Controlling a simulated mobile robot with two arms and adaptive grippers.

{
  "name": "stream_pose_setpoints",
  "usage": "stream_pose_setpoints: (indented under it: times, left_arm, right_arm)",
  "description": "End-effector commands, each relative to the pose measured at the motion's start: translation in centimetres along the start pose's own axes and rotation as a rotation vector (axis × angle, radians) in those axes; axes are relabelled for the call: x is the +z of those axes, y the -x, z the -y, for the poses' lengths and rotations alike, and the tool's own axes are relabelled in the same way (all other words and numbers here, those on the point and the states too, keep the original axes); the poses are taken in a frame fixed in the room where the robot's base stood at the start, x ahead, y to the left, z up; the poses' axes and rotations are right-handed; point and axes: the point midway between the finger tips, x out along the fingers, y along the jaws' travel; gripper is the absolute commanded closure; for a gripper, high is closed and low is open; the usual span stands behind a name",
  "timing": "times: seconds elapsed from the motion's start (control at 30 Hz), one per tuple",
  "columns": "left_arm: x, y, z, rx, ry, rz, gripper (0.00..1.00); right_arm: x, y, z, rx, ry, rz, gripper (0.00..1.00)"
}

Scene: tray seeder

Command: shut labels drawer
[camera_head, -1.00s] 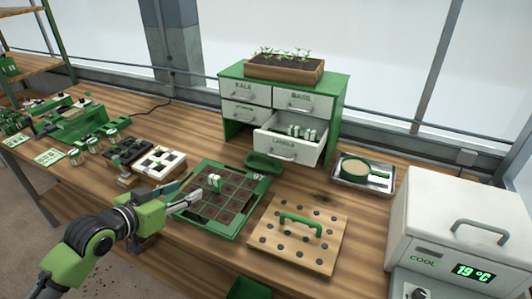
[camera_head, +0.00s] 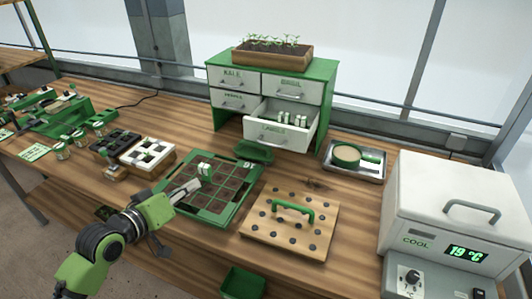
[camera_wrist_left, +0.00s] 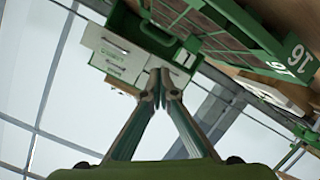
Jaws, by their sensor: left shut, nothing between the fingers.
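The green and white drawer cabinet (camera_head: 326,94) stands at the back of the bench. Its lower right labels drawer (camera_head: 280,136) is pulled out, with several white labels (camera_head: 292,118) inside. My left gripper (camera_head: 198,184) is shut and empty over the green seed tray, left of and in front of the drawer, apart from it. In the left wrist view the shut fingertips (camera_wrist_left: 165,75) point toward the cabinet, which appears upside down. My right gripper is not in view.
The green seed tray (camera_head: 213,222) has a small white object (camera_head: 205,169) at its middle. A green scoop (camera_head: 253,152) lies below the drawer. A wooden dibber board (camera_head: 290,242), a metal tray (camera_head: 371,166) and a white cooler (camera_head: 450,190) stand to the right.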

Motion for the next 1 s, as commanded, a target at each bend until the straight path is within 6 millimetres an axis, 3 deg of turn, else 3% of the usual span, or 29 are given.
stream_pose_setpoints:
  times: [0.03,0.2,0.4,0.6,0.8,1.0]
  left_arm:
    - [1.8,-1.1,-0.5,0.037,0.183,-0.019,1.0]
    - [4.3,-3.4,-3.4,0.169,0.826,-0.059,1.0]
    - [6.3,-5.5,-6.6,0.349,1.574,-0.047,1.0]
    - [7.1,-6.8,-8.9,0.52,2.178,0.015,1.0]
    - [7.1,-7.3,-9.8,0.606,2.45,0.065,1.0]
    - [6.2,-8.6,-10.3,0.618,2.479,0.073,1.0]
  right_arm:
    - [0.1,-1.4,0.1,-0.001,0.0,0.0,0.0]
    - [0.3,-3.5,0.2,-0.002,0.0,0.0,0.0]
    - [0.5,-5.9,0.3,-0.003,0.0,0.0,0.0]
    - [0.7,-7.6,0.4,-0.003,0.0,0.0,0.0]
    - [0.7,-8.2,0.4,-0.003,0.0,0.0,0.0]
    - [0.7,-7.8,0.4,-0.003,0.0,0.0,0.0]
